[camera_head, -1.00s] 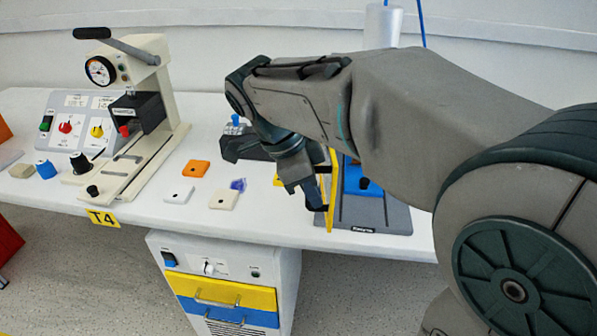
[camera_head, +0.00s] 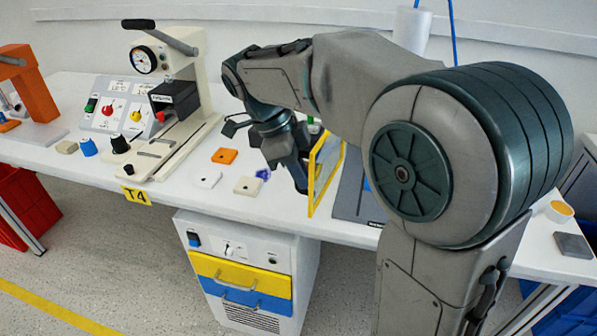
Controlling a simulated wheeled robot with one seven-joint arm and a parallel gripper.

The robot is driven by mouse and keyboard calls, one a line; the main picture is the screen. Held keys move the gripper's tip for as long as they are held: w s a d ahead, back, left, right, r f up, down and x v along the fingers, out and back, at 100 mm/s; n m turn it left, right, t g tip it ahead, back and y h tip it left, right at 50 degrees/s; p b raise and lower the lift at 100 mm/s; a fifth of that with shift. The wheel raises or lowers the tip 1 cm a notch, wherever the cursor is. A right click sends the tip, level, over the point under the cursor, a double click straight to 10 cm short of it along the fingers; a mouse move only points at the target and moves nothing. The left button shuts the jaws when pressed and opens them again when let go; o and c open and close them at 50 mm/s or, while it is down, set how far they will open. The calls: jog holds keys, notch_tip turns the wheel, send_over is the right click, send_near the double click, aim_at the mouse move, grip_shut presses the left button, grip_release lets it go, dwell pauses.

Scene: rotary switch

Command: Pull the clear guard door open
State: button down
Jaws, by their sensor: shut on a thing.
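The clear guard door (camera_head: 327,170) has a yellow frame and stands upright above the table, swung out at an angle from the grey machine base (camera_head: 358,196). My gripper (camera_head: 303,186) is at the left edge of the door and is shut on it. The fingertips are small and partly hidden in this view. My arm covers most of the machine behind the door, so its hinge side is only partly visible.
A cream press (camera_head: 175,100) stands farther left. A drawer cabinet (camera_head: 245,275) is below the table edge.

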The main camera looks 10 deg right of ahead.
jog(key=shift+a, duration=0.2)
jog(key=c, duration=1.5)
grip_release()
jog(key=shift+s+a, duration=0.1)
jog(key=shift+o, duration=0.2)
jog(key=p+v, duration=0.3)
jog(key=v, duration=1)
jog(key=shift+r, duration=0.4)
